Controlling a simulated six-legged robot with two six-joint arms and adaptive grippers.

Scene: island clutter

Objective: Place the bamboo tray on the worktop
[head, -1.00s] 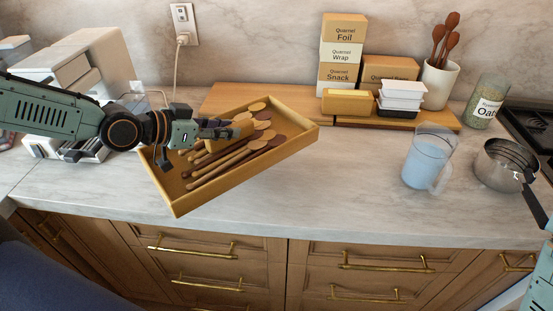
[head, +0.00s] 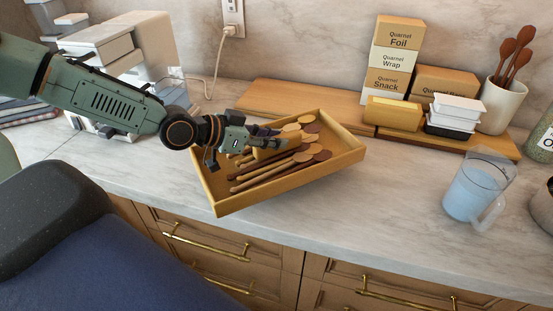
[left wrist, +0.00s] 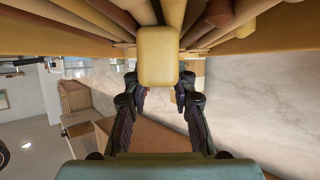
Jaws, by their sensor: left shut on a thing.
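The bamboo tray (head: 344,161) is a shallow, light-brown box holding several wooden spoons and sticks (head: 270,171), some light and some dark. In the head view it appears over the front part of the marble worktop (head: 350,215), its near corner close to the front edge. I cannot tell whether its underside touches the worktop. My left gripper (head: 268,142) reaches in from the left and is shut on the tray's yellowish block-like grip. The left wrist view shows that grip (left wrist: 158,57) between the fingers (left wrist: 158,95), with spoon handles beyond. My right gripper is not in view.
A wooden board (head: 290,100) lies behind the tray, with stacked boxes (head: 395,60), a yellow box (head: 393,113) and white containers (head: 457,108) to the right. A jug (head: 478,185) stands further right. Worktop between tray and jug is clear. White appliances (head: 115,50) stand left.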

